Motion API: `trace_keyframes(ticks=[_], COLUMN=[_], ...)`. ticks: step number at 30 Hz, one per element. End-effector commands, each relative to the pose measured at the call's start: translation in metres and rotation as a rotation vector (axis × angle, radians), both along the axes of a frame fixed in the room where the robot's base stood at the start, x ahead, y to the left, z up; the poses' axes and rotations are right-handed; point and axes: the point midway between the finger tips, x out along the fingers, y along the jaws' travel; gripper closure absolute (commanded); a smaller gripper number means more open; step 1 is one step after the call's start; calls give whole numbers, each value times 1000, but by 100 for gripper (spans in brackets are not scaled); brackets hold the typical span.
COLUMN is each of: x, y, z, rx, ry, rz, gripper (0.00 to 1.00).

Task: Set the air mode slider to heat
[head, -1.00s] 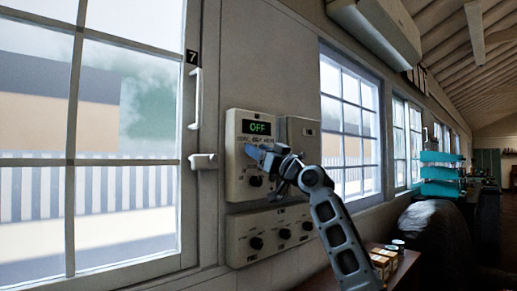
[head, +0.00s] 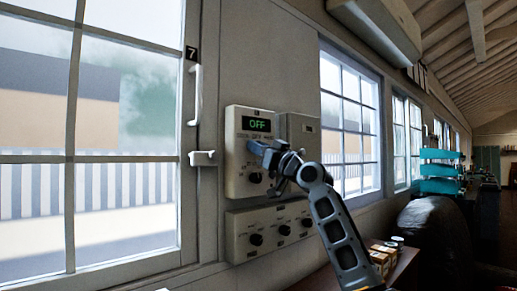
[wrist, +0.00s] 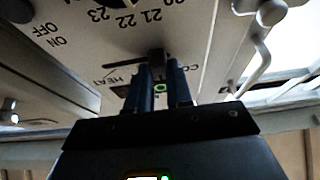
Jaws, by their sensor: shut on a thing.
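The control panel (head: 236,180) is a pale wall box with a green display (head: 257,125) reading OFF. Below the display is a row of mode labels, COOL, OFF and HEAT from left to right. My gripper (head: 256,147) is at that row, and its blue fingers cover the slider in the head view. In the wrist view the panel appears upside down, with the HEAT label (wrist: 118,77) left of the fingers and COOL partly hidden at right. There my gripper (wrist: 160,75) is shut on the dark slider knob (wrist: 157,60), between the two labels.
A dark knob (head: 255,178) sits on the panel just under my gripper. A lower box (head: 240,240) carries several knobs. A white window handle (head: 202,158) is close to the panel's left. A grey box (head: 300,125) adjoins it at right.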

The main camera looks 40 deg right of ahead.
Motion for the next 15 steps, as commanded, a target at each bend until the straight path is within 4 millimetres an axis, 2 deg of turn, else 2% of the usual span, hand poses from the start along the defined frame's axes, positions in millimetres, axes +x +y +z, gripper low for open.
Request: trace_keyframes(ticks=[8,15], x=[0,1], y=[-2,-25], z=[-2,-7], rx=[0,-1], ry=[0,-1], rz=[-1,-3], gripper=[100,100])
